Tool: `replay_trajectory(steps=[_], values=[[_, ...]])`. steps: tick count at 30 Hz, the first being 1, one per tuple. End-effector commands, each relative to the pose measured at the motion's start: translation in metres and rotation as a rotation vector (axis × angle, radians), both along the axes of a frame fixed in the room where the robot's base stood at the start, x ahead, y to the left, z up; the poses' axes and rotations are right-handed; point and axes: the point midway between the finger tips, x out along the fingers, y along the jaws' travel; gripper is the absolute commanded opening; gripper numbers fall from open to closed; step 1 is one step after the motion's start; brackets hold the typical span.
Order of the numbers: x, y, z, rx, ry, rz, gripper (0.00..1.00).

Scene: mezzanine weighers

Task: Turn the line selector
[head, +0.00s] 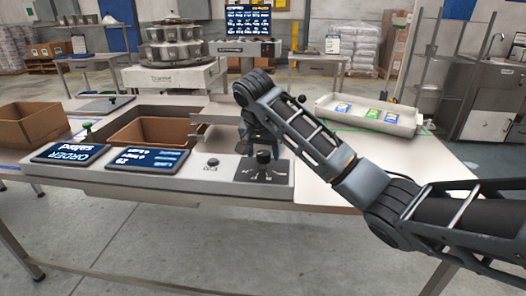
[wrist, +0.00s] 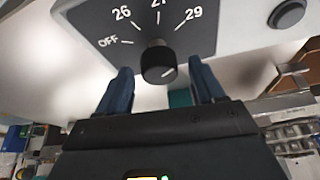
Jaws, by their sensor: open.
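The line selector is a black rotary knob (head: 263,157) on a dark plate (head: 250,175) at the right end of the console front. In the wrist view the knob (wrist: 158,62) sits below white marks OFF, 26, 27 (partly cut off) and 29. A small pale mark shows on its lower face; I cannot tell which label it points to. My gripper (wrist: 160,72) is open, with one blue finger left of the knob and one right of it. No contact shows. In the head view my gripper (head: 257,135) is just behind and above the knob, partly hidden by my arm.
Cardboard boxes (head: 40,122) (head: 163,131) stand behind. A pale tray (head: 345,114) with several packets is at the right. The front right tabletop is clear.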

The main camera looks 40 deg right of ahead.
Motion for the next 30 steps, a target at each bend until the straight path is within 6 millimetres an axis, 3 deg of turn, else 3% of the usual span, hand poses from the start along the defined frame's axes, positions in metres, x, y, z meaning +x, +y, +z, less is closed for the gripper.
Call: replay_trajectory(steps=[3,20,30], values=[[0.0000,0.0001,0.0000,0.000,0.000,0.000,0.68],[-0.0001,0.0001,0.0001,0.000,0.000,0.000,0.14],[-0.0007,0.0010,0.0031,0.004,0.002,0.036,0.13]])
